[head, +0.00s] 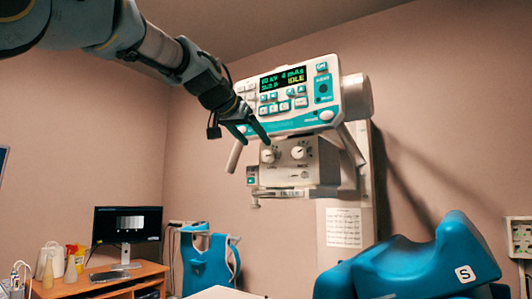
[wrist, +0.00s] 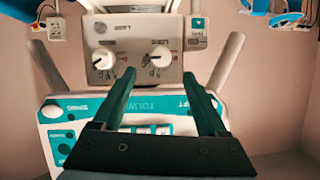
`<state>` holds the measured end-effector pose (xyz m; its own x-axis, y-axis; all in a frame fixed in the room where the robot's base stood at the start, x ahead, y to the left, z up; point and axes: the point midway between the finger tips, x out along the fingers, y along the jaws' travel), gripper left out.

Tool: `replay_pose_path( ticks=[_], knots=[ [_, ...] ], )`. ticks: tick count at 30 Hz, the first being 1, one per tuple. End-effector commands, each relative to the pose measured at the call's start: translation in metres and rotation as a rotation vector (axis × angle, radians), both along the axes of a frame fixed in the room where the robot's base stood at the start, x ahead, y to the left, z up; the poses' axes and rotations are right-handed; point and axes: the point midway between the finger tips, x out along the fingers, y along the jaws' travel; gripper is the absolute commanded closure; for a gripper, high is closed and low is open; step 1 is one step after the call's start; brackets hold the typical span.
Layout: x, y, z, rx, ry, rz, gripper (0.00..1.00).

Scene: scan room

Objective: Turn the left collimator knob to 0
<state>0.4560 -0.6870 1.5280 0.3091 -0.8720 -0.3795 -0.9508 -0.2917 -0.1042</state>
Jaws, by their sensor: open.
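The left collimator knob (head: 268,155) is a white dial on the front of the pale collimator box (head: 322,170), left of a second white knob (head: 298,152). The wrist view is upside down, so the left knob (wrist: 160,56) shows there on the right and the second knob (wrist: 104,58) on the left. My gripper (head: 253,138) is open and empty, up and left of the left knob in the head view. In the wrist view its teal fingers (wrist: 159,62) flank the left knob's picture. They appear apart from it. The dial readings are too small to tell.
The control panel (head: 283,118) with its lit display sits directly above the collimator box, close to my fingers. Grey handles (head: 236,155) stick out on both sides. A desk (head: 120,278) with a monitor stands at lower left.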

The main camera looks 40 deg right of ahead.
Motion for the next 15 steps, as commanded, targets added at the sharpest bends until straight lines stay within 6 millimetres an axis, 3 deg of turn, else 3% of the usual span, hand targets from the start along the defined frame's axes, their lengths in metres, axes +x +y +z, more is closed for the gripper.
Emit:
replay_pose_path(
  ticks=[9, 15],
  knots=[
    [0.019, -0.051, -0.020, 0.004, 0.000, 0.002, 0.25],
    [0.024, -0.065, -0.027, 0.001, -0.001, 0.002, 0.25]
  ],
)
